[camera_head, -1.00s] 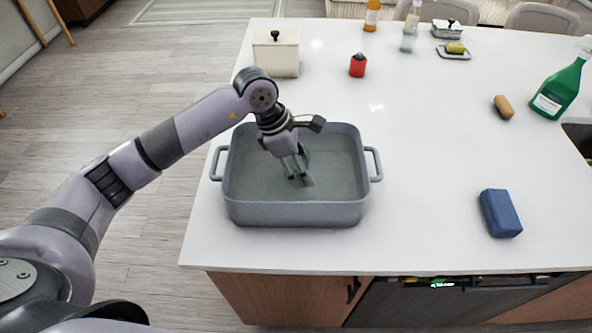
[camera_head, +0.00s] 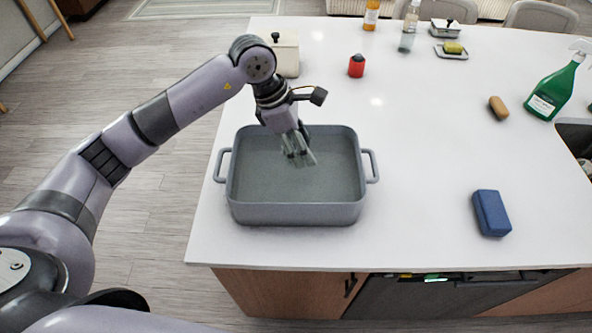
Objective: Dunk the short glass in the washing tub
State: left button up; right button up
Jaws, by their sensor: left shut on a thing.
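The washing tub (camera_head: 297,214) is a grey rectangular basin with a handle at each end, standing on the white counter. My left gripper (camera_head: 300,155) is over the tub's inside, toward its back. It is shut on the short glass (camera_head: 303,159), a clear, greyish thing that is hard to make out against the fingers and the tub. The glass looks tilted. I cannot tell exactly how far it is above the tub's bottom. My right gripper is not in view.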

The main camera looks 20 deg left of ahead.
aim_at(304, 132)
pick_arm(q)
jog(key=shift+r+p, duration=0.8)
jog(key=shift+r, duration=1.25)
jog(key=shift+w, duration=0.1)
